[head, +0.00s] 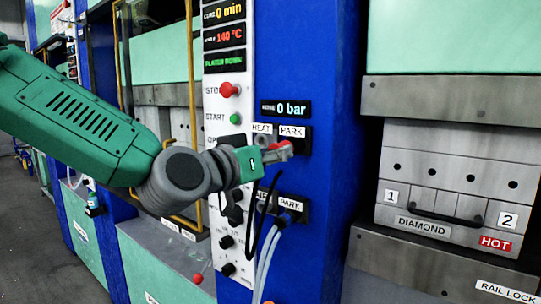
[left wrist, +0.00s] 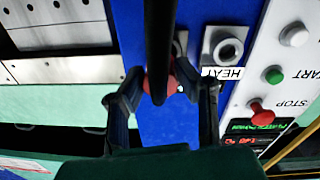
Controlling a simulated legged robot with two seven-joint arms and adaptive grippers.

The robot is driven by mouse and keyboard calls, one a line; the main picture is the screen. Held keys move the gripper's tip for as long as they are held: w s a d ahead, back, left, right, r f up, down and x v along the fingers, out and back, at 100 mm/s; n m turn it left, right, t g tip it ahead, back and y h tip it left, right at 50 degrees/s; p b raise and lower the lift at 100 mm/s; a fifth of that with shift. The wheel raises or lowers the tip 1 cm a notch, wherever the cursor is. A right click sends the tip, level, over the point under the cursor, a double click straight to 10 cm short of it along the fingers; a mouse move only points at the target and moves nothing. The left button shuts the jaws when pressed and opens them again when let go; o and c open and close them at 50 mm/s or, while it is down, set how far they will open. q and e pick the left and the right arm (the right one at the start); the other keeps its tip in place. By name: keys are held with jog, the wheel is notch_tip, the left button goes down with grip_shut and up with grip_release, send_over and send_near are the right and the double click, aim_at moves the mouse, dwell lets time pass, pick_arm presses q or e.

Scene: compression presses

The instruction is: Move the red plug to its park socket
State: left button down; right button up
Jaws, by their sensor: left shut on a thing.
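The red plug (head: 285,148) is held by my left gripper (head: 278,153) in front of the upper PARK position of the blue column. In the left wrist view the plug (left wrist: 157,80) sits between the two fingers (left wrist: 165,103), with its black cable (left wrist: 160,40) crossing in front. The park socket (head: 304,141) is a dark block under the PARK label, partly hidden by the plug and gripper. I cannot tell whether the plug is inside it. The HEAT socket (left wrist: 227,50) shows an empty ring in the left wrist view. My right gripper is not in view.
The white control panel (head: 228,75) with red and green buttons stands left of the sockets. The press drawer marked HOT (head: 440,185) is at right.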

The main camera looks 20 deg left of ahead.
pick_arm(q)
jog(key=shift+d+r, duration=0.1)
jog(key=shift+d, duration=0.5)
jog(key=shift+w+a, duration=0.2)
jog(key=shift+a, duration=1.15)
jog(key=shift+w+d, duration=0.1)
jog(key=shift+d, duration=0.2)
jog(key=shift+w+a, duration=0.1)
jog(key=shift+w, duration=0.35)
jog(key=shift+s, duration=0.2)
